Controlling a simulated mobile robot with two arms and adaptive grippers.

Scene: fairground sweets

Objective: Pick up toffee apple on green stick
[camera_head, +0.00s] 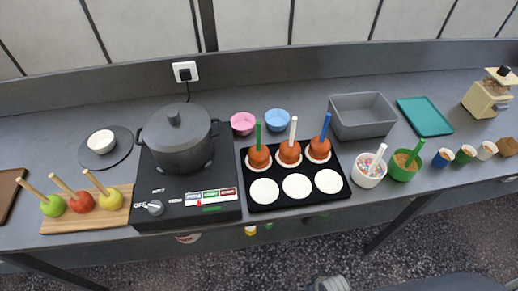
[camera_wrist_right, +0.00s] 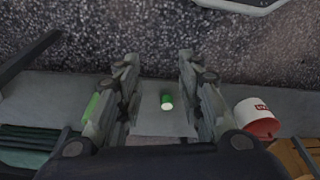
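The toffee apple on the green stick (camera_head: 258,159) stands upright, stick up, on the black tray (camera_head: 247,193) at centre, at the left end of the tray's back row. Beside it stand a toffee apple on a white stick (camera_head: 290,153) and one on a blue stick (camera_head: 319,149). My right gripper (camera_wrist_right: 158,72) shows in the right wrist view with its two fingers apart and nothing held. A small green cylinder with a pale end (camera_wrist_right: 167,102) appears beyond the gap between them. The toffee apples do not show in that view. My left gripper is not in view.
A black hob (camera_head: 222,215) with a dark pot (camera_head: 180,145) stands left of the tray. A grey bin (camera_head: 362,116), a sprinkle cup (camera_head: 369,171) and a green cup (camera_head: 403,169) stand to its right. Plain apples on sticks lie on a wooden board (camera_head: 112,218) at left.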

